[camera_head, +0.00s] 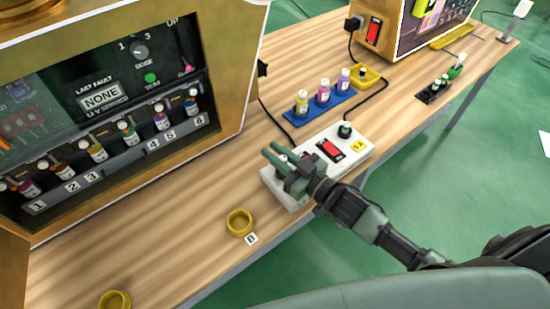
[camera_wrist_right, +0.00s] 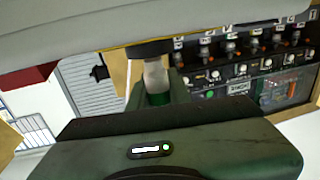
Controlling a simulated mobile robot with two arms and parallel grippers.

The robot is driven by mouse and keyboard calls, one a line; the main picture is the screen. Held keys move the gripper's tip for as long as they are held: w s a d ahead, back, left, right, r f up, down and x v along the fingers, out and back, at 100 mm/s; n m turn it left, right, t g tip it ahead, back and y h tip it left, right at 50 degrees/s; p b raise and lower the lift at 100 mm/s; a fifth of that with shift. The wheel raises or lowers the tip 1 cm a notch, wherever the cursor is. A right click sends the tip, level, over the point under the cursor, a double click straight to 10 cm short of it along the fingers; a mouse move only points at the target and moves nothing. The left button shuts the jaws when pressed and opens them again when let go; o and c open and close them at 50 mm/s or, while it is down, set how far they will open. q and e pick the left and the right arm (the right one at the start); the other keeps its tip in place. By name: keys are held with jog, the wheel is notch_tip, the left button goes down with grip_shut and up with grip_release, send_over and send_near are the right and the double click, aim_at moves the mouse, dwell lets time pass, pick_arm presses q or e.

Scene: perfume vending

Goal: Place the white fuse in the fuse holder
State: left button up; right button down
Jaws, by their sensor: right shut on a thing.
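My right gripper (camera_head: 279,157) is over the left end of the white power box (camera_head: 362,150), with its fingers shut on the white fuse (camera_wrist_right: 155,76). In the right wrist view, which is upside down, the pale cylinder of the fuse shows between the fingers. One end of it meets a dark ring, the fuse holder (camera_wrist_right: 150,48), at the face of the box. I cannot tell how deep it sits. In the head view the fingers hide most of the fuse and holder. My left gripper is not in view.
The box carries a red switch (camera_head: 330,150) and a dark green-based fitting (camera_head: 344,130). A blue rack (camera_head: 318,108) of bottles stands behind it. A black tray (camera_head: 433,94) holds small green-and-white pieces. A yellow ring (camera_head: 240,222) is nearer me. The vending machine (camera_head: 225,60) stands left.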

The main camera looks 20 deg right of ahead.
jog(key=shift+f, duration=1.2)
jog(key=shift+f, duration=0.2)
jog(key=c, duration=1.3)
grip_release()
jog(key=shift+r, duration=0.15)
jog(key=shift+r, duration=0.1)
jog(key=v, duration=1.2)
jog(key=shift+b, duration=0.4)
